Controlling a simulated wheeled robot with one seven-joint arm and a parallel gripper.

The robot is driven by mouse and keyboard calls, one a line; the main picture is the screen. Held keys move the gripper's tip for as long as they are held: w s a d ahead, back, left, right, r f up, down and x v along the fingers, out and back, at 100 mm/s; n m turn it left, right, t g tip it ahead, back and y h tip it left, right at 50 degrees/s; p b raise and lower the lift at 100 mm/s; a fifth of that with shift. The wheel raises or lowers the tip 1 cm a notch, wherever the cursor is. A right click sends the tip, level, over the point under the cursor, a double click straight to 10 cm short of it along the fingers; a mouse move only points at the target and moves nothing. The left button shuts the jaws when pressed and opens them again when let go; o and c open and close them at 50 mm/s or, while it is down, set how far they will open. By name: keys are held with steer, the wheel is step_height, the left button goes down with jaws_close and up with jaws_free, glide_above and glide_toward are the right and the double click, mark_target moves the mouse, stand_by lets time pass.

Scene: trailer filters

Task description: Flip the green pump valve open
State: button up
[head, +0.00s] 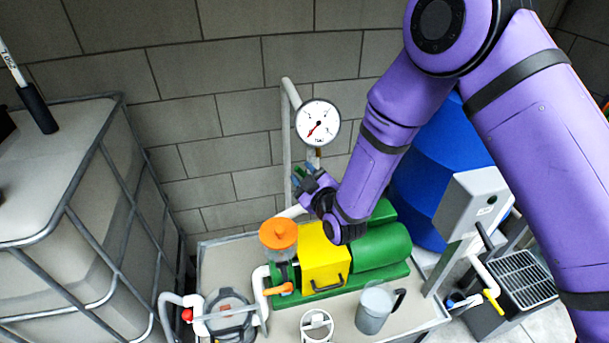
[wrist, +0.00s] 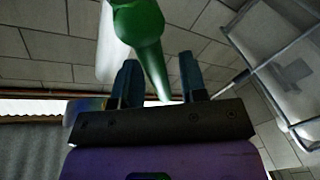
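The green valve handle (wrist: 150,50) fills the top middle of the wrist view, a tapered lever with its narrow end toward my gripper. My gripper (wrist: 158,72) is open, with one dark finger on each side of the lever's narrow end. A gap shows on the right side; contact on the left I cannot tell. In the head view, my gripper (head: 306,176) is at the upright pipe, below the pressure gauge (head: 318,122). There the valve is small and mostly hidden by my gripper.
Below stands the green pump (head: 380,246) with a yellow cover (head: 325,262) and an orange cap (head: 278,233). A grey pitcher (head: 374,310) and a white cup (head: 317,325) stand in front. A caged tank (head: 60,180) is left, a blue barrel (head: 440,160) right.

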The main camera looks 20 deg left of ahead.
mark_target(313, 160)
jaws_close()
steer(key=shift+d, duration=0.1)
steer(key=m, duration=0.1)
steer(key=d+m, duration=0.1)
steer(key=m, duration=0.1)
steer(key=shift+w+d+r, duration=0.1)
steer(key=shift+w+r, duration=0.25)
steer(key=shift+w, duration=0.05)
steer(key=shift+w+d+r+m+t+y, duration=0.15)
steer(key=shift+d+m+t, duration=0.15)
steer(key=shift+m, duration=0.45)
steer(key=shift+w+d+f+m+t+y, duration=0.1)
steer(key=shift+w+d+m+t, duration=0.15)
steer(key=shift+m, duration=0.55)
steer(key=shift+w+d+r+m+t+y, duration=0.1)
steer(key=shift+d+m+t, duration=0.2)
steer(key=shift+m, duration=0.45)
steer(key=shift+o, duration=0.8)
jaws_free()
steer(key=shift+d, duration=0.1)
